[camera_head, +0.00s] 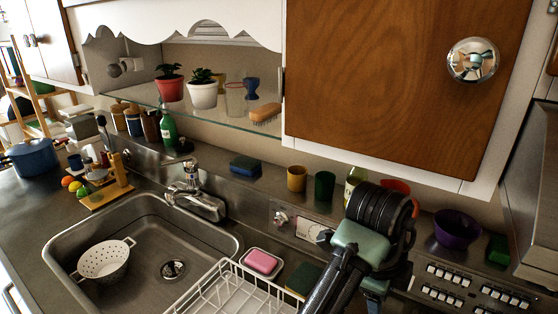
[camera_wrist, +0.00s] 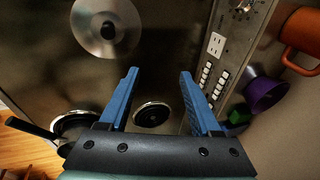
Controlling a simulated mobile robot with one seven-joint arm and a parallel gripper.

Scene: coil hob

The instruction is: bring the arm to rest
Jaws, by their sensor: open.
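My gripper (camera_wrist: 159,73) is open, its two blue fingers spread apart with nothing between them. In the wrist view it is above the dark metal worktop, with a round hob coil (camera_wrist: 152,115) showing between and below the fingers. In the head view my arm reaches in at the lower right, in front of the back ledge. Only a bit of blue of the gripper shows under the wrist there, and the fingertips are hidden.
A silver lid with a black knob (camera_wrist: 90,22) and a dark pan (camera_wrist: 72,122) lie on the worktop. A purple bowl (camera_head: 458,229) and an orange cup (camera_wrist: 303,38) stand near the control panel. A wooden cabinet door (camera_head: 400,80) hangs above. The sink (camera_head: 140,225) is left.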

